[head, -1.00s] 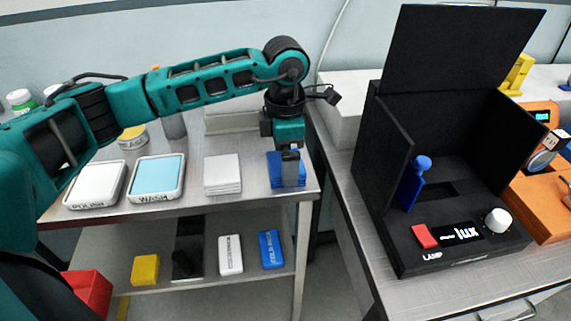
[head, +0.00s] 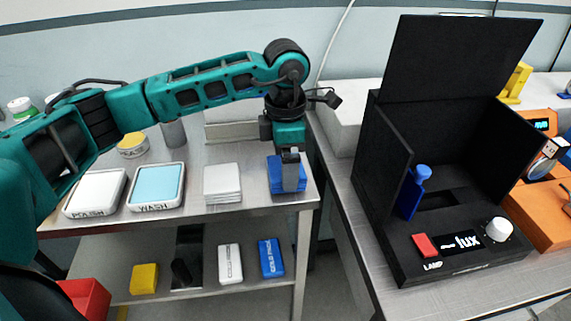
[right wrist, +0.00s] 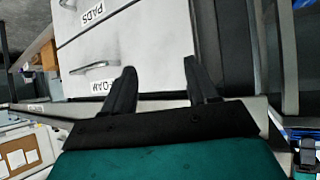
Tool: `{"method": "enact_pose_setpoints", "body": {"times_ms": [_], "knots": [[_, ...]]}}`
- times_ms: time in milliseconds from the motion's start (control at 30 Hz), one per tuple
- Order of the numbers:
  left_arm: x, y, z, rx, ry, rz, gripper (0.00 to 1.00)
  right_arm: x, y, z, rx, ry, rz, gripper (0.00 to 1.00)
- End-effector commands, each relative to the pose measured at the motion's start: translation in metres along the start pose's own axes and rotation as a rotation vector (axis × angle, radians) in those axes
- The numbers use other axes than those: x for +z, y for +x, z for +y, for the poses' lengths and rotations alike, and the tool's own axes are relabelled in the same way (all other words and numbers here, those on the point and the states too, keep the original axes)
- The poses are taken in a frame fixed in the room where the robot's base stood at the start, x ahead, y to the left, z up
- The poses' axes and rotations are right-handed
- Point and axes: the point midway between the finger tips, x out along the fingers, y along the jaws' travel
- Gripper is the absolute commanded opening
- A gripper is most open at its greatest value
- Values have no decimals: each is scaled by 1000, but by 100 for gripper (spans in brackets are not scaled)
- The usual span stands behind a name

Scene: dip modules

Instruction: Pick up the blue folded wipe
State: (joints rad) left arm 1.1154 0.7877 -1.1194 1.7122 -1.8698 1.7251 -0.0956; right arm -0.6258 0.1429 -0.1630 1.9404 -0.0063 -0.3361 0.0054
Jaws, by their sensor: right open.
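The blue folded wipes (head: 276,181) lie in a small stack at the right end of the steel table's top, in the head view. My left gripper (head: 290,184) points down right over this stack, its fingers in front of the blue cloth. The fingers hide part of the stack, and I cannot tell whether they are apart or closed on a wipe. My right gripper (right wrist: 160,88) shows in the right wrist view with its two fingers apart and nothing between them, in front of white drawers (right wrist: 140,45).
White folded wipes (head: 222,183) lie left of the blue ones, beside the WASH tray (head: 157,207) and another white tray (head: 93,215). A black lamp box (head: 385,150) stands on the right bench. The lower shelf (head: 205,294) holds several small blocks.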

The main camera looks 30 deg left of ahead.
Motion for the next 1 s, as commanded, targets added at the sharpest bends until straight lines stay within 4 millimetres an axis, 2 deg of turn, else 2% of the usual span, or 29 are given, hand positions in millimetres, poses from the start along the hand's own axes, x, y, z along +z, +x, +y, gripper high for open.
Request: {"method": "enact_pose_setpoints", "body": {"times_ms": [167,400,600,800,1000], "knots": [[1,-32,1,4,0,-4,64,0,0,0,0,0,0,58],[1,-103,0,6,1,-6,64,0,0,0,0,0,1,58],[0,-157,0,5,0,-3,64,-4,-3,0,0,0,0,58],[0,-182,0,2,0,0,64,-9,-6,0,0,0,1,58],[0,-189,0,1,-1,0,64,-10,-6,0,0,0,1,58]]}}
